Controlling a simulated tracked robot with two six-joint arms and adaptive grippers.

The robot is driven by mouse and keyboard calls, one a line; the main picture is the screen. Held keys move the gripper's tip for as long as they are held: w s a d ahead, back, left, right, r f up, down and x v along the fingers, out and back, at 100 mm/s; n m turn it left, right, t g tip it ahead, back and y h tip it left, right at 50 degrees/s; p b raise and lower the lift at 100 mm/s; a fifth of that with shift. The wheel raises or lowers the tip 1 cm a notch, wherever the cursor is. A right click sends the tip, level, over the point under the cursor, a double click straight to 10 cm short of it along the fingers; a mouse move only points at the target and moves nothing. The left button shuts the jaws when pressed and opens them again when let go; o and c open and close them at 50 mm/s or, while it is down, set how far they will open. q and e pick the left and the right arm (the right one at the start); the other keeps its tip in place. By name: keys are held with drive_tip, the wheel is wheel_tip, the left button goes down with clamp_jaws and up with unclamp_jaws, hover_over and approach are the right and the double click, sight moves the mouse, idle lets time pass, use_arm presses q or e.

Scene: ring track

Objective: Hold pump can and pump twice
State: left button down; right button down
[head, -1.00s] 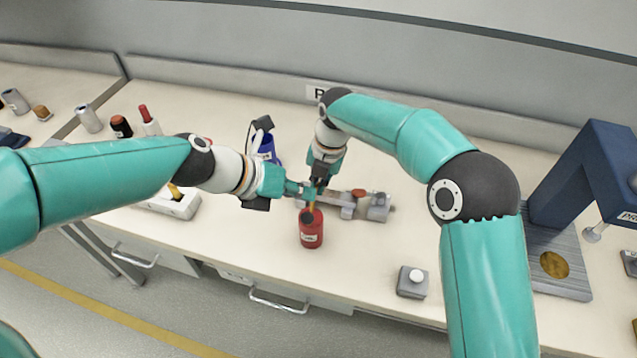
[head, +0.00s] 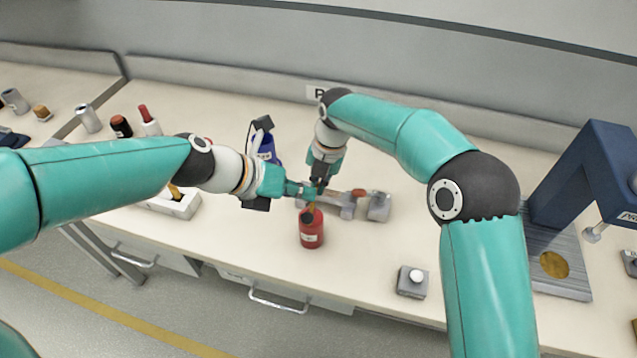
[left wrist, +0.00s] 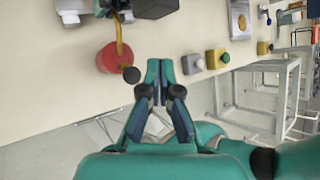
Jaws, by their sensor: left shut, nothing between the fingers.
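The red pump can (head: 311,236) stands upright on the bench, with a dark part and a brass-coloured piece at its top. In the left wrist view, the red can (left wrist: 113,60) shows with a bent brass-coloured tube and a black tip. My left gripper (head: 308,191) is just above and behind the can's top in the head view. In the left wrist view its fingertips (left wrist: 159,68) are together and empty, apart from the can. My right gripper (head: 319,187) points down over the same spot, beside the left fingers. Its fingertips are partly hidden, so its grip is unclear.
A grey vise-like fixture (head: 378,207) lies behind the can. A blue container (head: 267,148) stands behind my left gripper. A grey button box (head: 412,282) is at the front right, and a blue press (head: 588,180) stands far right. Bench around the can's front is clear.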

sight(304, 218)
use_arm(q)
drive_tip(key=shift+f, duration=3.5)
drive_tip(key=shift+r, duration=3.5)
